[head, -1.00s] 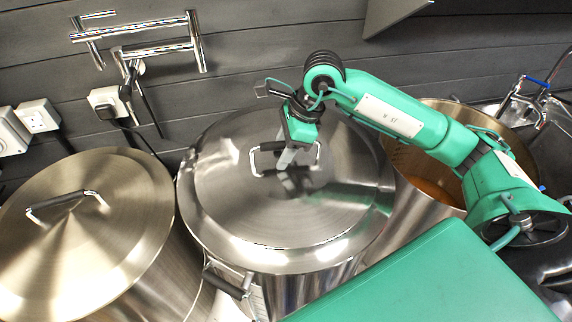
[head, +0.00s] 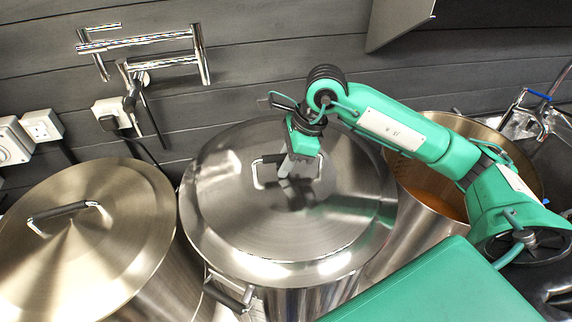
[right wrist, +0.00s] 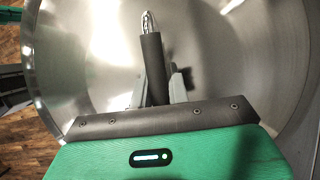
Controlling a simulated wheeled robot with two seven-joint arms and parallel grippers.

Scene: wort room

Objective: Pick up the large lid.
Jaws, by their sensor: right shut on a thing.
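The large lid (head: 245,215) is a round steel lid on the middle pot (head: 290,302) in the head view. Its black-sleeved handle (head: 268,159) stands near its centre. My right gripper (head: 290,172) comes down from above and is shut on this handle. In the right wrist view, the handle (right wrist: 153,65) runs between the two fingers of the gripper (right wrist: 158,88), with the lid (right wrist: 100,50) filling the background. In the head view I cannot make out a clear gap between lid and pot rim. My left gripper is not in view.
Another lidded pot (head: 80,240) stands close on the left. An open pot with brownish liquid (head: 430,192) stands on the right, under my right arm. A folding wall tap (head: 145,60) and sockets (head: 42,126) are on the wall behind. A sink tap (head: 530,110) is at far right.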

